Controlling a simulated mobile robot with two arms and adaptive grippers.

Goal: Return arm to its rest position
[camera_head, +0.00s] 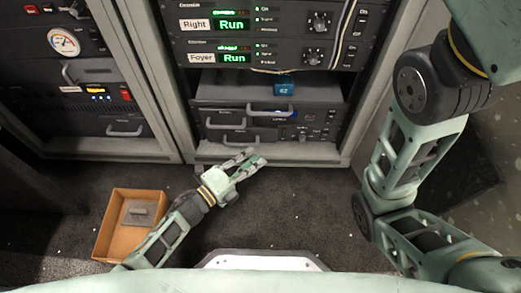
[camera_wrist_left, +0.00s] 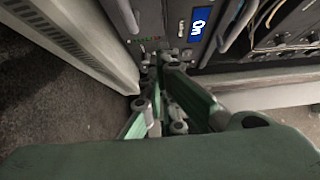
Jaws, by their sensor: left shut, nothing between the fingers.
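My left gripper (camera_head: 250,163) is low in front of the rack's bottom units in the head view, its fingers pointing up and right. In the left wrist view its fingers (camera_wrist_left: 165,75) reach toward the lower rack front. It is shut and empty. I cannot tell whether the fingertips touch the rack. My right arm (camera_head: 415,150) runs down the right side of the head view, bent at its joints. The right gripper does not show.
The equipment rack (camera_head: 180,100) stands ahead, with panels labelled Right and Foyer reading Run. A blue tag (camera_head: 284,86) is on a lower unit. An open cardboard box (camera_head: 112,222) with a grey piece (camera_head: 138,213) inside is on the floor, left of my left forearm. Carpet (camera_head: 310,200) right of the gripper is clear.

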